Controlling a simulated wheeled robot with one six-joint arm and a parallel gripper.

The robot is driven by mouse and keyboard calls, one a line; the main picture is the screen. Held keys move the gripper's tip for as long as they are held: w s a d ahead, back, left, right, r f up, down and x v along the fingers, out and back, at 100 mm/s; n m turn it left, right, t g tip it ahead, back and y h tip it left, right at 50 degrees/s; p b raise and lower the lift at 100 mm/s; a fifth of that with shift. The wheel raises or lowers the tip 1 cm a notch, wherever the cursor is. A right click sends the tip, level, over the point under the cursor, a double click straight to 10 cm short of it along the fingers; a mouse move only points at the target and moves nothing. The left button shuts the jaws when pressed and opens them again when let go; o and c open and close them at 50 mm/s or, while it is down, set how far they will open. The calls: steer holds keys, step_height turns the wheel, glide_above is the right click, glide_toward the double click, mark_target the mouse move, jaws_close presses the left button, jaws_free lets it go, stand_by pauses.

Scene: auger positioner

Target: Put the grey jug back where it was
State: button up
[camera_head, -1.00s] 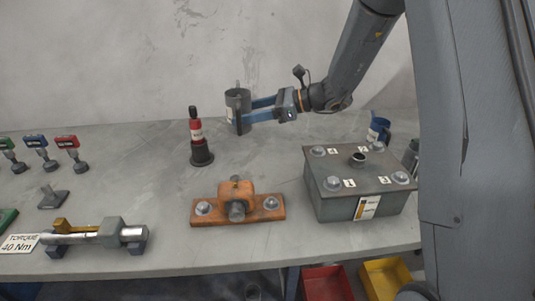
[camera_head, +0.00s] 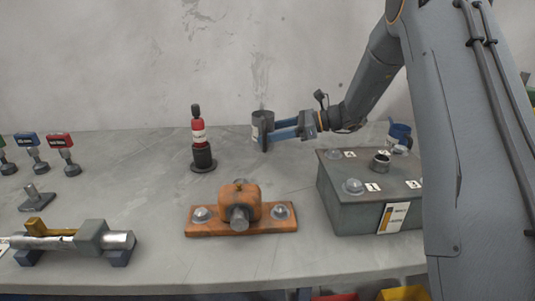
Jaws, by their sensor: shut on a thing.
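The grey jug (camera_head: 263,122) is a dark grey cylinder with a pale label, near the back of the bench. My gripper (camera_head: 268,134) has its blue fingers shut on the jug, reaching in from the right. The jug looks upright. Its bottom is partly behind the fingers, and I cannot tell whether it touches the bench.
A red and black bottle-like tool (camera_head: 200,145) stands left of the jug. An orange bracket (camera_head: 240,210) lies in front. A grey-green box (camera_head: 350,195) with bolts sits right, a blue jug (camera_head: 400,133) behind it.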

mark_target(270, 148)
steer(key=shift+f+p, duration=0.45)
steer(key=shift+f, duration=2.45)
steer(key=shift+f, duration=0.15)
steer(key=o, duration=1.3)
steer(key=shift+o, duration=0.2)
steer(key=b+v, duration=0.1)
steer(key=v, duration=0.6)
steer(key=shift+s+d+b, duration=0.1)
steer(key=shift+d+b, duration=0.15)
steer(key=shift+b, duration=0.1)
